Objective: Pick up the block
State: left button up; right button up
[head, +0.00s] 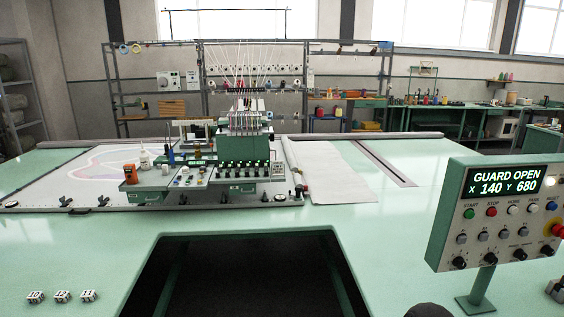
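Several small block-like pieces are in the head view, and I cannot tell which one is the task's block. Three small pale cubes with dark markings stand apart in a row at the lower left: a left cube (36,297), a middle cube (62,296) and a right cube (88,295). A grey block-like piece (556,289) is partly cut off at the right edge. Neither of my grippers can be made out.
The green table (400,235) has a dark cutout (245,275) at its front middle. A control panel (500,210) reading "GUARD OPEN X 140 Y 680" stands at the right.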

aim_at(62, 297)
jog(key=i+l, duration=0.15)
jog(key=i, duration=0.3)
jog(key=i+l, duration=0.2)
jog(key=i, duration=0.25)
jog(key=i+l, duration=0.15)
jog(key=i, duration=0.35)
jog(key=u, duration=2.2)
